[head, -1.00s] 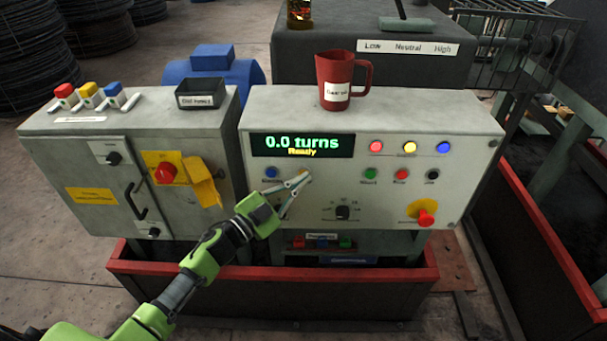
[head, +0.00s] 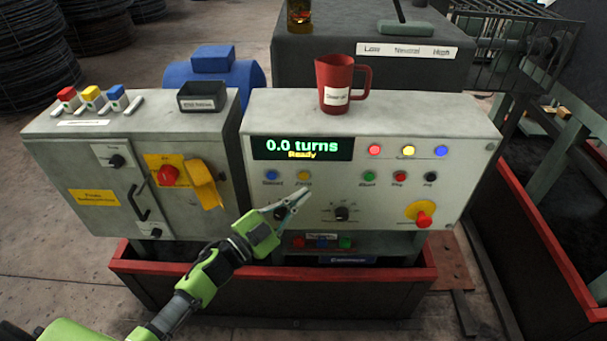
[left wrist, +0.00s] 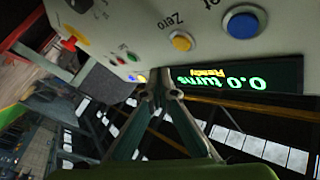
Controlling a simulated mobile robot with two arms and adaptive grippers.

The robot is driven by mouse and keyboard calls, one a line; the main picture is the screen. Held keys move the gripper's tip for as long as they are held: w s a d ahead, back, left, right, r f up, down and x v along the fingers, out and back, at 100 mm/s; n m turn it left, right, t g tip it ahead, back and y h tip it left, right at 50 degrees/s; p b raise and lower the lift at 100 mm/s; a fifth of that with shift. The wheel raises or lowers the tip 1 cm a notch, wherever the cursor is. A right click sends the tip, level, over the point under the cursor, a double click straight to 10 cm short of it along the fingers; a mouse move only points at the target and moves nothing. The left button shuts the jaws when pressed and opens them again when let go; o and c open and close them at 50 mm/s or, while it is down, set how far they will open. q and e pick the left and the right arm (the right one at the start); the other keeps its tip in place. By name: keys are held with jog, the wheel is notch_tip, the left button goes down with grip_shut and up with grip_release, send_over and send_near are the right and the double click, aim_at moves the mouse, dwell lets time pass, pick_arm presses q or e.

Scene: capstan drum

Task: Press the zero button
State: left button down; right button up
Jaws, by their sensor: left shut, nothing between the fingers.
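The zero button is the yellow button (head: 304,175) below the display on the grey control panel (head: 470,185). In the left wrist view the yellow button (left wrist: 181,41) shows beside its "Zero" label. The display (head: 302,147) reads "0.0 turns" and "Ready". My left gripper (head: 302,195) is shut and empty, its tips a little below the yellow button and apart from it. In the left wrist view the closed fingertips (left wrist: 160,84) also show clear of the button. My right gripper is not in view.
A blue button (head: 271,175) sits left of the zero button. A black knob (head: 342,213) and a red emergency knob (head: 424,219) are lower right. A red mug (head: 336,80) stands on the panel top. A red-rimmed trough (head: 400,275) lies below.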

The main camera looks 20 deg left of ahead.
pick_arm(q)
jog(key=shift+s+d, duration=0.25)
jog(key=shift+s, duration=0.7)
jog(key=s+a+f+n+g+y, duration=0.2)
jog(key=s+a+f+n+y, duration=0.15)
jog(key=f, duration=0.85)
jog(key=s+a+f+n+g+y, duration=0.2)
jog(key=s+f, duration=0.3)
jog(key=f, duration=0.6)
jog(key=s+a+f+n+g+y, duration=0.2)
jog(key=s+f+y, duration=0.15)
jog(key=f, duration=0.85)
jog(key=s+f+n+g, duration=0.1)
jog(key=s+f+g, duration=0.2)
jog(key=s, duration=0.9)
jog(key=s+d+f+n+g, duration=0.1)
jog(key=s+f+g, duration=0.2)
jog(key=s+f, duration=0.6)
jog(key=s+f+n+g, duration=0.1)
jog(key=s+f+g, duration=0.3)
jog(key=s, duration=1.1)
notch_tip(320, 180, down, 3)
jog(key=shift+s+d+f+y, duration=0.1)
jog(key=shift+s+d+y, duration=0.05)
jog(key=shift+s+y, duration=0.15)
